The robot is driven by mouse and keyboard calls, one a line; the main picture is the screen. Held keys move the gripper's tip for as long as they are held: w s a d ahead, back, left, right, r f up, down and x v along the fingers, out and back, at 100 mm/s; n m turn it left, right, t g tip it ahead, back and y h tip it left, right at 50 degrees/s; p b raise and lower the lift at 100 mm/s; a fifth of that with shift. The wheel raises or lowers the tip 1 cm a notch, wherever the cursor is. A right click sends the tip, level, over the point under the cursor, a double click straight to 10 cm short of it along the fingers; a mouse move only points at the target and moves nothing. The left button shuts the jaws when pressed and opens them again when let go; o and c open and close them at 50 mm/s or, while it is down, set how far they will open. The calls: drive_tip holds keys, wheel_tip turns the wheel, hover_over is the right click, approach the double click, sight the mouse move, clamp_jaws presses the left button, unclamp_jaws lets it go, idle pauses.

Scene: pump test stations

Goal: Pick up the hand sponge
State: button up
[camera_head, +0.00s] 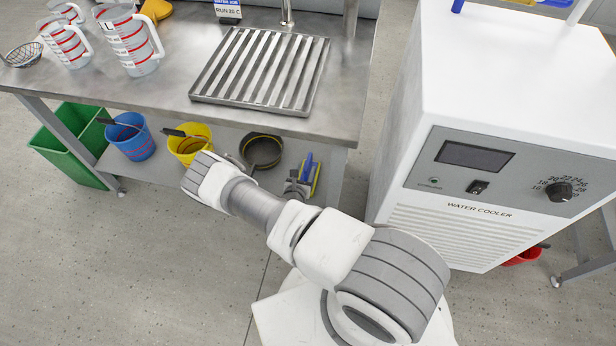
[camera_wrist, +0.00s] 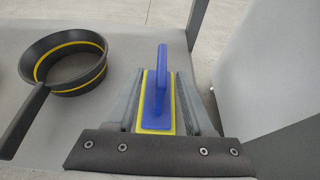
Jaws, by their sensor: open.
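The hand sponge (camera_wrist: 157,95) has a blue upright handle on a blue and yellow base. In the wrist view it lies on the lower shelf between the two fingers of my open gripper (camera_wrist: 160,88). A finger stands along each side of it; I cannot tell whether either touches it. In the head view the sponge (camera_head: 309,175) shows at the right end of the lower shelf, and my gripper (camera_head: 298,186) is beside it, partly hidden by my arm.
A black pan with a yellow band (camera_wrist: 72,65) lies left of the sponge. Yellow (camera_head: 190,145) and blue (camera_head: 130,136) buckets stand farther left on the shelf. The steel table top (camera_head: 170,85) is above. A table leg (camera_wrist: 196,20) and the white water cooler (camera_head: 470,150) are to the right.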

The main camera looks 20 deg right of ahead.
sight(308, 164)
drive_tip(key=b+x, duration=0.1)
drive_tip(key=x, duration=0.1)
drive_tip(key=b+x, duration=0.1)
drive_tip(key=x, duration=0.1)
drive_tip(key=shift+d+f, duration=0.15)
drive_tip(key=shift+f, duration=0.15)
drive_tip(key=shift+w+d, duration=0.25)
drive_tip(key=shift+w, duration=0.05)
clamp_jaws()
idle(0.9)
